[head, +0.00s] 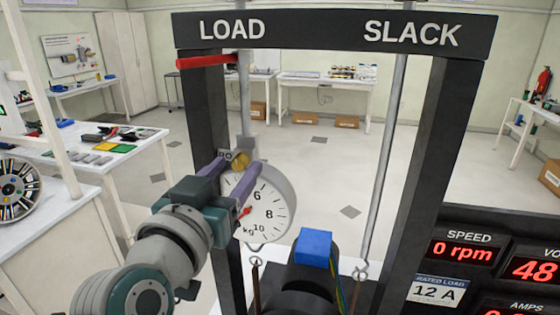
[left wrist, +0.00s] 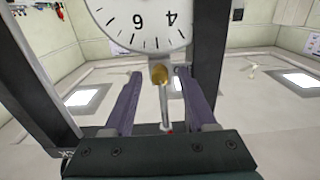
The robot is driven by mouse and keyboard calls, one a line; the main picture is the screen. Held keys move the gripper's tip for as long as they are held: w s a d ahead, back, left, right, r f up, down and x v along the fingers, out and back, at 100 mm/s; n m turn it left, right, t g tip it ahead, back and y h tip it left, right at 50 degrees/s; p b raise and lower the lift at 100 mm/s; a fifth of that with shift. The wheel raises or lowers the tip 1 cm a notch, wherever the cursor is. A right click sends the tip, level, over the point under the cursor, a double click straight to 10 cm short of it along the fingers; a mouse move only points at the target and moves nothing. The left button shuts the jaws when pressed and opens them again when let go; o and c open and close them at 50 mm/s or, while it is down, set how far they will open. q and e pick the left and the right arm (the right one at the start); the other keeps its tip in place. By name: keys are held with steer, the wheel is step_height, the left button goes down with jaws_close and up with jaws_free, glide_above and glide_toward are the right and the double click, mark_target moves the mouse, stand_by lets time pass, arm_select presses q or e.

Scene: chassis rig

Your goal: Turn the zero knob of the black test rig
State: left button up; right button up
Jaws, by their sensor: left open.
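The black test rig (head: 411,150) is an upright frame with LOAD and SLACK on its top beam. A round white dial scale (head: 268,208) hangs under LOAD. The small brass zero knob (head: 240,158) sits at the dial's top edge; in the left wrist view the knob (left wrist: 159,74) shows against the dial (left wrist: 140,22), which appears upside down. My left gripper (head: 239,165) is open, its purple fingers on either side of the knob. In the left wrist view the gripper (left wrist: 159,76) shows clear gaps between knob and both fingers. My right gripper is not in view.
A red bar (head: 207,61) sticks out left from the rig's upper left. A thin rod (head: 385,150) hangs under SLACK. Below the dial is a dark round body with a blue block (head: 313,247) on top. A display panel (head: 470,255) reading 0 rpm stands at lower right.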

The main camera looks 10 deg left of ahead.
arm_select(q)
steer(key=shift+c, duration=0.4)
jaws_close()
